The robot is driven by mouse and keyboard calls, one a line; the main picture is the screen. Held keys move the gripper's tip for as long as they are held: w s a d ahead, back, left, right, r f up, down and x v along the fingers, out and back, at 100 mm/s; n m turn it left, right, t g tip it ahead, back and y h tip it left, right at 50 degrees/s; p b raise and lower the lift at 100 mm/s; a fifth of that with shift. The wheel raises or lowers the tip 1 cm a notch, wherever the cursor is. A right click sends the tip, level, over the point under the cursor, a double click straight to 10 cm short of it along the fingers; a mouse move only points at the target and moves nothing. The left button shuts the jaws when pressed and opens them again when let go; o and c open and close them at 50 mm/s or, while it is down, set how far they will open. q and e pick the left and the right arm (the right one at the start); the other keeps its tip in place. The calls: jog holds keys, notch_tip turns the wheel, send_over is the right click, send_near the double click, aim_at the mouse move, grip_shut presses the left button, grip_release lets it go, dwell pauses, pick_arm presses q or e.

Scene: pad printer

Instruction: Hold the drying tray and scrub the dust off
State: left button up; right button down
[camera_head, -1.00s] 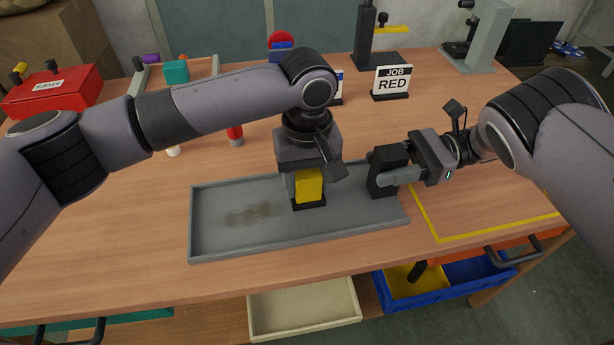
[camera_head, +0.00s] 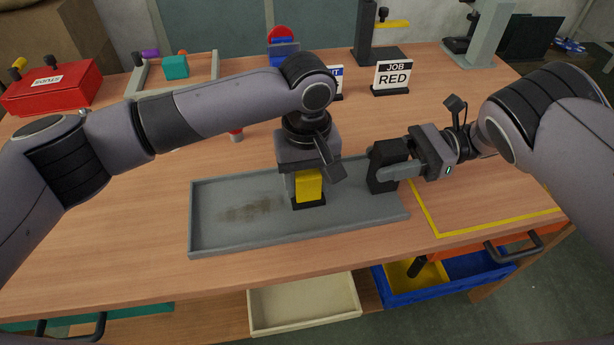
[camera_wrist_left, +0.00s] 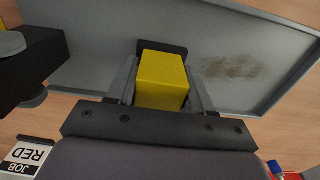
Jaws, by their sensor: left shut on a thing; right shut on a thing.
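The grey drying tray (camera_head: 225,236) lies on the wooden table, with a brown dust patch (camera_head: 252,210) on its floor left of centre. The patch also shows in the left wrist view (camera_wrist_left: 235,67). My left gripper (camera_head: 308,190) is shut on a yellow block with a dark base (camera_wrist_left: 162,80), the scrubber, held upright down at the tray floor, right of the dust. Whether its base touches the floor I cannot tell.
A JOB RED sign (camera_head: 394,77) stands behind the tray. A red box (camera_head: 52,88) sits at the back left. A yellow outline (camera_head: 480,228) marks the table at right. A cream bin (camera_head: 304,305) and a blue bin (camera_head: 400,295) are below the front edge.

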pick_arm(q)
jog(key=shift+s+a+f, duration=0.1)
jog(key=shift+s+a, duration=0.5)
jog(key=shift+a, duration=2.15)
jog(key=shift+s+a+r, duration=0.1)
jog(key=shift+s+a, duration=0.5)
jog(key=shift+a, duration=2.1)
jog(key=shift+s+a+f, duration=0.1)
jog(key=shift+s+a, duration=0.5)
jog(key=shift+a, duration=2.15)
jog(key=shift+w+d, duration=0.25)
jog(key=shift+d, duration=1.05)
jog(key=shift+w+d, duration=0.3)
jog(key=shift+d, duration=1.05)
jog(key=shift+w+d, duration=0.25)
jog(key=shift+d, duration=1.05)
jog(key=shift+w+d, duration=0.25)
jog(key=shift+d, duration=0.8)
jog(key=shift+w+d, duration=0.25)
jog(key=shift+d, duration=0.75)
jog(key=shift+w+d, duration=0.25)
jog(key=shift+d, duration=0.9)
jog(key=shift+w+d, duration=0.2)
jog(key=shift+d, duration=0.9)
jog(key=shift+s+a, duration=0.25)
jog(key=shift+a, duration=1)
jog(key=shift+s+a, duration=0.25)
jog(key=shift+a, duration=0.95)
jog(key=shift+s+a, duration=0.25)
jog(key=shift+a, duration=1)
